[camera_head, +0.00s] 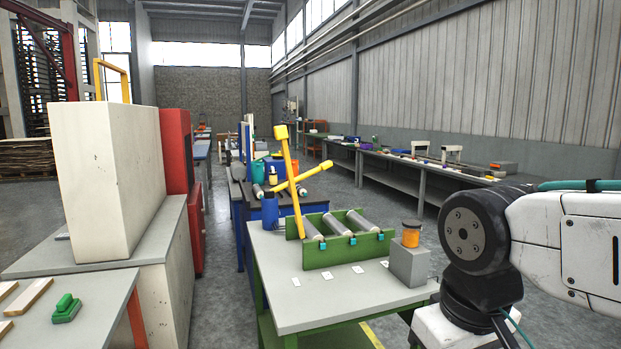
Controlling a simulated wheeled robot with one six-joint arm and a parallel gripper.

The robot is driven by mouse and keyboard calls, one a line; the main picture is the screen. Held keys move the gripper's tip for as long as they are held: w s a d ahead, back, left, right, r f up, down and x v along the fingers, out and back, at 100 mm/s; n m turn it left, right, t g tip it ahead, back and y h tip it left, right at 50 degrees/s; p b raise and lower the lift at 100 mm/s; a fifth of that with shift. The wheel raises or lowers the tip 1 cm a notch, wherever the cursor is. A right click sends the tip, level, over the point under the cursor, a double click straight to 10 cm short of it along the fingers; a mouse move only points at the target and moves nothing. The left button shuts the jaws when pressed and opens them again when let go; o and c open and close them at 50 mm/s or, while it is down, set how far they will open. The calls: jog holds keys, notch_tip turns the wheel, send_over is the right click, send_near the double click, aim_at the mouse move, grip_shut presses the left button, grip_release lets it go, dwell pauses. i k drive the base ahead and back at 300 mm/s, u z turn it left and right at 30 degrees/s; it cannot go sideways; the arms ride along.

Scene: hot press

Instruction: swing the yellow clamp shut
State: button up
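The yellow clamp (288,170) is at the left end of a green frame with grey rollers, in the middle of the head view. One long yellow bar with a block-like head stands nearly upright, leaning a little left at the top. A second yellow bar (309,174) slants up to the right and crosses it. I cannot tell whether the two bars are joined. The green roller frame (344,251) stands on the grey table. My arm is at the right edge, apart from the clamp. My gripper is out of the picture.
An orange jar (411,233) stands on a grey block (409,265) to the right of the frame. Several white cards lie on the near tabletop (334,299). A large cream cabinet (107,180) and red panel stand left. Blue containers (270,210) are behind the frame.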

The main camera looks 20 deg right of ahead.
aim_at(281, 132)
jog(key=i, duration=1.6)
jog(key=z, duration=0.55)
jog(key=k, duration=1.3)
jog(key=u, duration=0.25)
jog(key=i, duration=0.9)
jog(key=u, duration=0.3)
